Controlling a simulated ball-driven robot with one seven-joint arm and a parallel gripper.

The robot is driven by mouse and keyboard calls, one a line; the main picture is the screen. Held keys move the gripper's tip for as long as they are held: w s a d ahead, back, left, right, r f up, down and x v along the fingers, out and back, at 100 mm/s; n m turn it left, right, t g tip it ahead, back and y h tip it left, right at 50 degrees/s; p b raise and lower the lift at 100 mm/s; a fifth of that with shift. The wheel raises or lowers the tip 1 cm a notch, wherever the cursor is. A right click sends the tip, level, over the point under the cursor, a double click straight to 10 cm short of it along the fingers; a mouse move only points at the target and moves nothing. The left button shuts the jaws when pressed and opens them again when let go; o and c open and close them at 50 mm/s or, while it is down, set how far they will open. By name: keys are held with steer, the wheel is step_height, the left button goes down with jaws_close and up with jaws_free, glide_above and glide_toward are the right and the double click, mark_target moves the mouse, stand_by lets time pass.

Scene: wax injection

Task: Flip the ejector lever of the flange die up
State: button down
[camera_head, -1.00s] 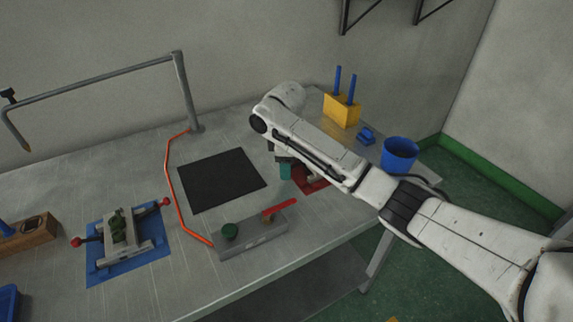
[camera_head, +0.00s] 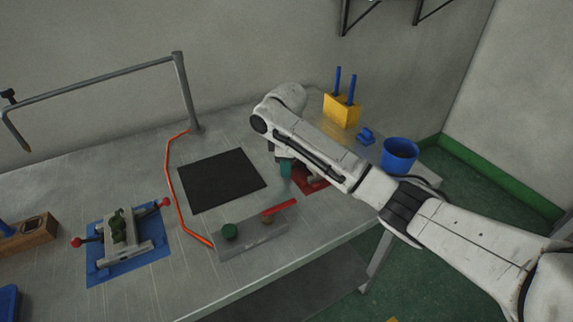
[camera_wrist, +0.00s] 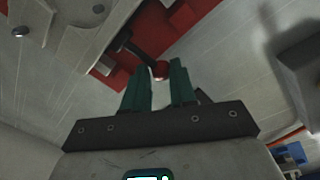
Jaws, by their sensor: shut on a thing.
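The die on the red mat (camera_head: 318,186) is mostly hidden behind my arm in the head view. In the wrist view, pale metal die parts (camera_wrist: 85,28) show at the upper left over the red mat (camera_wrist: 205,8). A dark ejector lever (camera_wrist: 131,46) slants from them to a red ball knob (camera_wrist: 160,69). My gripper (camera_wrist: 160,76) has its green fingers on either side of the knob and is shut on it. In the head view, a green finger of my gripper (camera_head: 286,168) shows at the mat's left edge; the knob is hidden there.
A grey block with a green knob and red handle (camera_head: 252,238) stands near the front edge. A black mat (camera_head: 220,180) lies to the left. Another die with red-knobbed levers (camera_head: 122,236) sits farther left. A yellow block (camera_head: 341,111) and blue cup (camera_head: 400,155) stand behind and right.

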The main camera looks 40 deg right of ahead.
steer(key=shift+r, duration=0.1)
steer(key=y+p, duration=0.1)
steer(key=r+y+p, duration=0.1)
steer(key=p, duration=0.1)
steer(key=shift+s+d+t+y, duration=0.1)
steer(key=shift+d+t+y, duration=0.1)
steer(key=shift+t+y, duration=0.15)
steer(key=shift+s+d+r+t+y+p, duration=0.1)
steer(key=shift+d+r+t+y+p, duration=0.25)
steer(key=shift+y, duration=0.4)
steer(key=shift+d+r+t+y+p, duration=0.15)
steer(key=shift+y+p, duration=0.25)
steer(key=shift+y, duration=0.3)
steer(key=c, duration=0.9)
jaws_free()
steer(key=shift+c, duration=0.2)
steer(key=v, duration=1)
steer(key=shift+r+b, duration=0.4)
steer(key=shift+d, duration=0.15)
